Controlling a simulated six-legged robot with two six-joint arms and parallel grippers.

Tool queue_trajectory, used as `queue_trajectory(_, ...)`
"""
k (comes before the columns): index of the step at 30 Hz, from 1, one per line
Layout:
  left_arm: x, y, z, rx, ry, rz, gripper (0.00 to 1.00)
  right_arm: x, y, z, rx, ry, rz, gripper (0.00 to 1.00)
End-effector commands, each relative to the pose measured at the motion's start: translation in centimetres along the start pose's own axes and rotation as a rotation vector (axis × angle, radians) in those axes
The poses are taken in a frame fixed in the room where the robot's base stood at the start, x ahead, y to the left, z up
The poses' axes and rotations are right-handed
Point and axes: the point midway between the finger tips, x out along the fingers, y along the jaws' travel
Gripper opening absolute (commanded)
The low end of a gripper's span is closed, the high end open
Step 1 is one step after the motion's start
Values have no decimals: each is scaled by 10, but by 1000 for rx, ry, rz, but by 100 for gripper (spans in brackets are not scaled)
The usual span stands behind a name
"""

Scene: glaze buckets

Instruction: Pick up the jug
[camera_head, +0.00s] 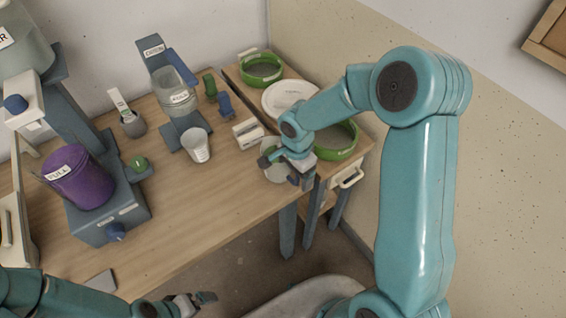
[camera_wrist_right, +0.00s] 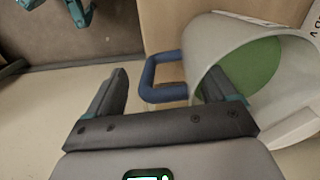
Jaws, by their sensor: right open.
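The jug (camera_wrist_right: 214,58) is a pale grey cylinder with green inside and a blue handle (camera_wrist_right: 148,80). In the wrist view its mouth faces the camera at the right. In the head view the jug (camera_head: 275,174) stands near the table's front right edge, partly hidden by my right gripper (camera_head: 283,168). That gripper (camera_wrist_right: 163,75) is open and empty. The handle lies between its fingers in the picture, and the right finger overlaps the jug's mouth; contact is unclear. My left gripper (camera_head: 190,303) is low at the bottom edge, away from the jug; its opening is unclear.
A green tub (camera_head: 338,141), a white plate (camera_head: 289,97) and another green tub (camera_head: 261,68) are at the right. A white cup (camera_head: 196,146) and a purple bucket (camera_head: 80,178) on a grey stand are farther left. The front middle of the table (camera_head: 190,215) is clear.

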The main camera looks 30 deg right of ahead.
Motion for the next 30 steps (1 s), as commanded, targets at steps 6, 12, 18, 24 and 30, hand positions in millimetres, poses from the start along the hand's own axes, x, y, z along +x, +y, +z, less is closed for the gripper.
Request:
queue_trajectory(6, 0, 0, 0, -1, 1, 0, 100, 7, -1, 1, -1, -1, -2, 85)
queue_trajectory(12, 0, 0, 0, -1, 0, 0, 100, 6, -1, 0, -1, -1, -2, 46)
queue_trajectory(18, 0, 0, 0, -1, 0, 0, 100, 5, -2, 0, -1, 0, -5, 0)
queue_trajectory(24, 0, 0, 0, -1, 1, 0, 100, 6, -1, 0, -1, -1, -2, 0)
queue_trajectory(30, 0, 0, 0, -1, 0, 0, 100, 3, -1, 0, -1, 0, -1, 0)
